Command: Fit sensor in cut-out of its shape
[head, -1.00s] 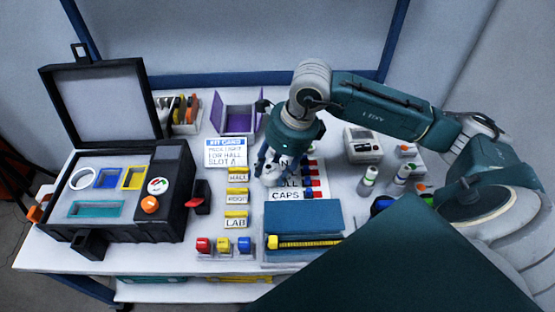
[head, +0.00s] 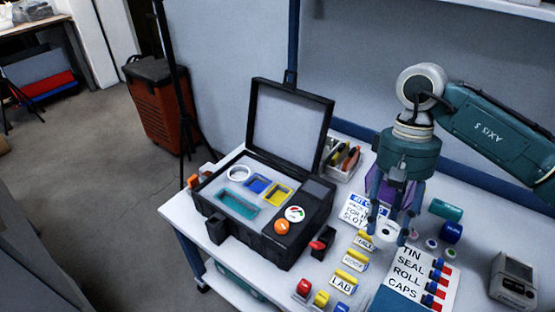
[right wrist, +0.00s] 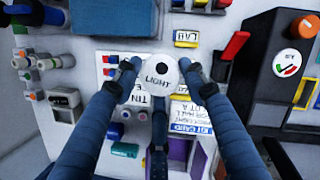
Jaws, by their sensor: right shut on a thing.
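My right gripper (head: 393,218) is shut on a round white sensor (head: 387,230). In the right wrist view, the sensor (right wrist: 160,74) reads "LIGHT" and sits between the fingertips. It is held above the table, near the kit card (head: 362,210) and the labelled blocks. The open black case (head: 267,244) stands to the left, with the sensor apart from it. Its panel has a round white-rimmed cut-out (head: 239,173), a blue-rimmed one (head: 256,185), a yellow-rimmed one (head: 278,194) and a long teal-rimmed one (head: 239,205). My left gripper is not in view.
Yellow-topped label blocks (head: 345,281) and small coloured blocks (head: 321,298) stand right of the case. The raised case lid (head: 288,122) is behind its panel. A printed list (head: 412,268) and a grey device (head: 514,281) lie further right.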

